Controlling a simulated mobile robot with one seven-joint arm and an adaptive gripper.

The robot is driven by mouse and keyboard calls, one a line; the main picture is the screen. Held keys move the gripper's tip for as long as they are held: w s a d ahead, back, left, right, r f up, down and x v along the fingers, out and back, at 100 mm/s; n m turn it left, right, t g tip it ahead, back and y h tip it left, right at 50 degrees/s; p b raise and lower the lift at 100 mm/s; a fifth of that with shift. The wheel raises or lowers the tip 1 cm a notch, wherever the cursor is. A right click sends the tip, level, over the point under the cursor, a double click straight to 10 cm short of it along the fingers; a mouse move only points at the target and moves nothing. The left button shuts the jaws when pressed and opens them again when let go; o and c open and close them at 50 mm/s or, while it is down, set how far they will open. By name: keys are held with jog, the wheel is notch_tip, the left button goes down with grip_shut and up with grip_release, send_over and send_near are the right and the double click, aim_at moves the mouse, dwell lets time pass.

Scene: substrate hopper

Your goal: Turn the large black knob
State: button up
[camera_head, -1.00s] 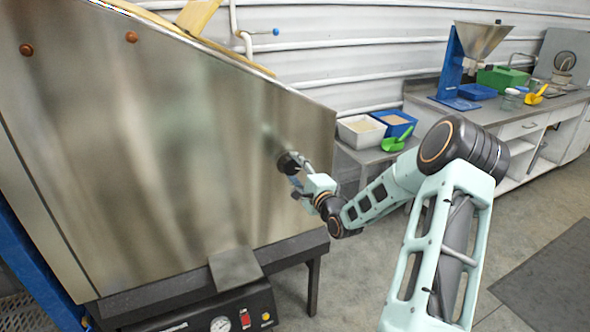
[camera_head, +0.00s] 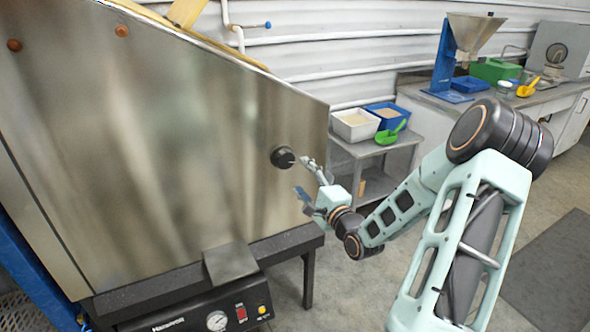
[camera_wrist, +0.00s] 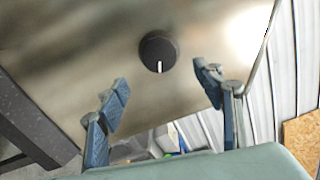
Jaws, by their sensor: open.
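The large black knob (camera_head: 283,157) sits on the right part of the steel hopper's side panel (camera_head: 150,150). It also shows in the wrist view (camera_wrist: 158,51), round, with a white mark pointing down in that picture. My gripper (camera_head: 304,177) is open and empty, to the right of the knob and a little lower in the head view. In the wrist view its two blue-padded fingers (camera_wrist: 164,82) stand wide apart, and the knob appears beyond the tips, between them. The fingers look apart from the knob.
Below the hopper is a black control box (camera_head: 205,310) with a gauge (camera_head: 217,321) and a red switch. A grey side table (camera_head: 372,148) with white and blue bins and a green scoop (camera_head: 391,132) stands behind my arm. A workbench runs along the back right.

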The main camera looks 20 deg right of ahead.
jog(key=s, duration=0.2)
jog(key=shift+s, duration=0.3)
